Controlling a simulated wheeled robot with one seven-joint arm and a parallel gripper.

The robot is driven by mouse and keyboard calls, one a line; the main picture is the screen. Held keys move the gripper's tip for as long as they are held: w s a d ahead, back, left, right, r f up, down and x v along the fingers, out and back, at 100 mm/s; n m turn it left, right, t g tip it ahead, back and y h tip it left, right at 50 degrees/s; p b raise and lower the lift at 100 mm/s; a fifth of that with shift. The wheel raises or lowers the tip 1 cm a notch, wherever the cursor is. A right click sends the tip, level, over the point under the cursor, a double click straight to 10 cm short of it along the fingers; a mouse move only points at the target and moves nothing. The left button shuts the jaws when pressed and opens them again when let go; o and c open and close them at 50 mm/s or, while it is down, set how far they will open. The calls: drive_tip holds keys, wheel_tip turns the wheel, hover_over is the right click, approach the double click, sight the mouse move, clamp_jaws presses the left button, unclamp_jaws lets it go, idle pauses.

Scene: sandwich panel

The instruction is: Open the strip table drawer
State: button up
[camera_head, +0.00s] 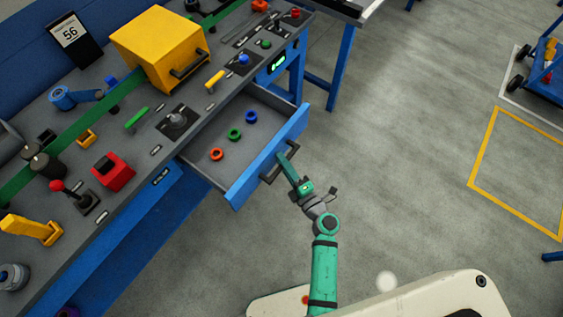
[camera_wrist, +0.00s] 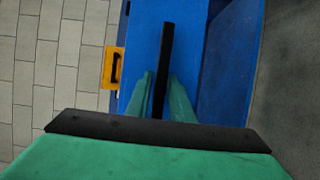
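The strip table drawer (camera_head: 192,148) is pulled out from under the grey table, with its blue front (camera_head: 250,178) well clear of the table edge. Red, green and blue rings lie inside it. A dark bar handle (camera_head: 267,178) is on the front. My gripper (camera_head: 286,160) is at this handle. In the wrist view, the black handle (camera_wrist: 166,45) runs between the two green fingers (camera_wrist: 160,85), which look closed around it. The handle's lower end is hidden between the fingers.
The grey worktop holds a yellow box (camera_head: 150,42), a red block (camera_head: 110,175), a joystick and several switches. Blue table legs (camera_head: 338,75) stand beyond the drawer. A blue cart (camera_head: 540,70) is at the far right. The grey floor right of the drawer is clear.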

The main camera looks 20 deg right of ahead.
drive_tip(key=shift+o, duration=0.5)
drive_tip(key=shift+a, duration=0.1)
drive_tip(key=v, duration=1)
drive_tip(key=shift+s, duration=0.4)
drive_tip(key=s+a+r+m+g+h, duration=0.1)
drive_tip(key=s+a+r+m+h, duration=0.1)
drive_tip(key=s+a+r+m, duration=0.4)
drive_tip(key=s+a+r+m+g+h, duration=0.1)
drive_tip(key=s+a+r+m+h, duration=0.2)
drive_tip(key=s+a+r+m, duration=0.4)
drive_tip(key=shift+s+a+m, duration=1.05)
drive_tip(key=shift+s+m, duration=1.85)
drive_tip(key=shift+m, duration=1.2)
